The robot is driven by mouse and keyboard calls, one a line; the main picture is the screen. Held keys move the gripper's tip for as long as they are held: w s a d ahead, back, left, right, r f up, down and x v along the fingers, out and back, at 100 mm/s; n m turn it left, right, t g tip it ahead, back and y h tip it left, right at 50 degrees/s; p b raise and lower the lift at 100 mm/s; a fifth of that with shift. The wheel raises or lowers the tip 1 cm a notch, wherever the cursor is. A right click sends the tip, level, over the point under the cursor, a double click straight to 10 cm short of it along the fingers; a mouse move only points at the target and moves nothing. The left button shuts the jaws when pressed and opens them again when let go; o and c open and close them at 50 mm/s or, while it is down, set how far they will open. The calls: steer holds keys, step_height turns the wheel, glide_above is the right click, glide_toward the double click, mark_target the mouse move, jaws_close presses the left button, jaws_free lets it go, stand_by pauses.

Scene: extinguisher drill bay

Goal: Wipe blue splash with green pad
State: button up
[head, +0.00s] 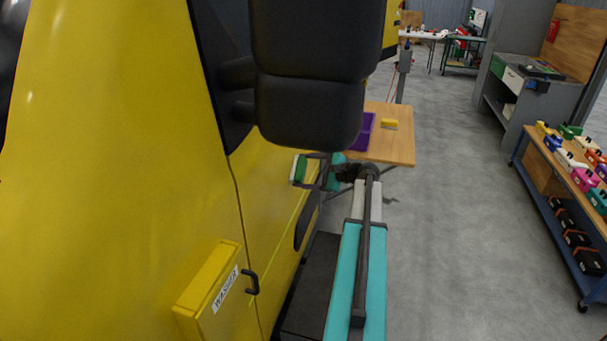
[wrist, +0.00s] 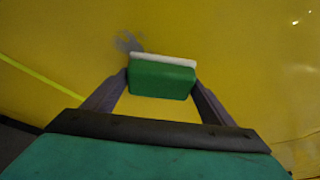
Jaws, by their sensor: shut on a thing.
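My gripper (wrist: 161,82) is shut on the green pad (wrist: 160,80), with one finger at each side of it. The pad has a white layer on its far side, towards the yellow bodywork (wrist: 230,30). In the head view, the green pad (head: 301,169) is held beside the yellow bodywork (head: 120,150) at the end of my arm. A greyish-blue splash (wrist: 127,42) shows on the bodywork, above and left of the pad in the wrist view. The pad may hide part of it. I cannot tell whether the pad touches the surface.
A wooden table (head: 400,150) behind my gripper carries a purple tray (head: 363,132) and a yellow pad (head: 389,124). A yellow box labelled WASHER (head: 212,292) juts from the bodywork. A shelf of coloured boxes (head: 570,195) stands at right. The grey floor between is clear.

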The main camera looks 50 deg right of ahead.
mark_target(299, 177)
stand_by(0.8)
steer(key=shift+s+a, duration=0.25)
steer(key=shift+a, duration=0.35)
steer(key=shift+s+a, duration=0.3)
steer(key=shift+a, duration=0.3)
steer(key=shift+s+a, duration=0.25)
steer(key=shift+a, duration=0.35)
steer(key=shift+s+a, duration=0.55)
steer(key=shift+a, duration=0.3)
steer(key=shift+s+a, duration=0.5)
steer(key=shift+a, duration=0.35)
steer(key=shift+s+d, duration=0.45)
steer(key=shift+s, duration=0.45)
steer(key=shift+s+d, duration=0.5)
steer(key=shift+s, duration=0.35)
steer(key=shift+s+d, duration=0.45)
steer(key=shift+s, duration=0.45)
steer(key=s, duration=0.1)
steer(key=s+d, duration=0.1)
steer(key=shift+s+d, duration=0.2)
steer(key=shift+s, duration=0.15)
